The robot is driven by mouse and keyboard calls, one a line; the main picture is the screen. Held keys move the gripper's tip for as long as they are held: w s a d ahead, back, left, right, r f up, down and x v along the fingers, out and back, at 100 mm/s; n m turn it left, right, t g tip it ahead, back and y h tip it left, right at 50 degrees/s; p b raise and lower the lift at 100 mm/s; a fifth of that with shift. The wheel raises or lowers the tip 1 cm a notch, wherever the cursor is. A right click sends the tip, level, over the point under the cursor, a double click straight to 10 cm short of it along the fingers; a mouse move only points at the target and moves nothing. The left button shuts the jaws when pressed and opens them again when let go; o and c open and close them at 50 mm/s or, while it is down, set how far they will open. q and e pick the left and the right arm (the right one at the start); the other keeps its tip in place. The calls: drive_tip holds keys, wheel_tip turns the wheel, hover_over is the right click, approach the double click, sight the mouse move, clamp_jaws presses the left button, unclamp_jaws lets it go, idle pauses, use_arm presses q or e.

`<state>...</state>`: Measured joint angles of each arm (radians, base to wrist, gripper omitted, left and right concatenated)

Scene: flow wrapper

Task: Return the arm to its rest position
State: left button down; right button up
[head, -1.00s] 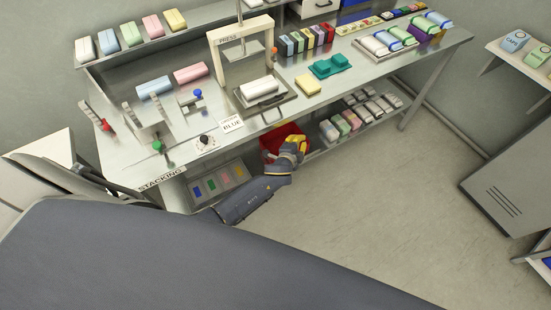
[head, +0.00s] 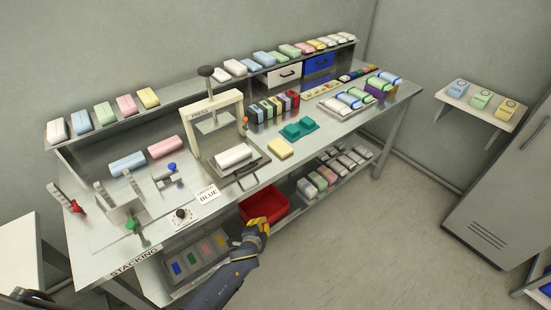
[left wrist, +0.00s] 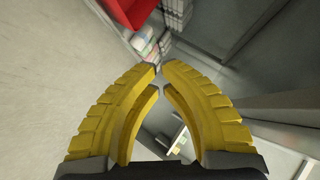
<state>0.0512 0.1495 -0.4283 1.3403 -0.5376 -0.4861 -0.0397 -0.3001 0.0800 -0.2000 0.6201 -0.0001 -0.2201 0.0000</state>
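My left arm reaches up from the bottom of the head view, dark grey, with its yellow-fingered left gripper (head: 258,229) in front of the bench, just below the red bin (head: 266,205) in the picture. In the left wrist view the two yellow fingers (left wrist: 160,68) curve together and their tips meet or nearly meet, with nothing seen between them. The red bin also shows at the top of the left wrist view (left wrist: 131,10). My right gripper is not in view.
The steel bench (head: 316,149) carries a press (head: 216,125) with a white bar, coloured blocks and fixtures. A lower shelf holds wrapped bars (head: 318,180) and a tray of colour swatches (head: 200,256). A grey cabinet (head: 505,200) stands at right. The floor (head: 360,250) between is open.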

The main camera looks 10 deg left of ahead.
use_arm(q)
drive_tip(key=s+a+f+n+g, duration=0.3)
drive_tip(key=s+f, duration=0.8)
drive_tip(key=f, duration=0.1)
drive_tip(key=s+a+f+n+g, duration=0.3)
drive_tip(key=s+f, duration=0.9)
drive_tip(key=s+a+f+n+g, duration=0.1)
drive_tip(key=s+f, duration=0.2)
drive_tip(key=s, duration=0.7)
drive_tip(key=s+a+f+n+g, duration=0.1)
drive_tip(key=s+f+g, duration=0.1)
drive_tip(key=s, duration=0.9)
drive_tip(key=s+a+f+n+g, duration=0.1)
drive_tip(key=s+f, duration=0.3)
drive_tip(key=s, duration=0.7)
drive_tip(key=shift+s+g, duration=0.2)
drive_tip(key=shift+g, duration=0.2)
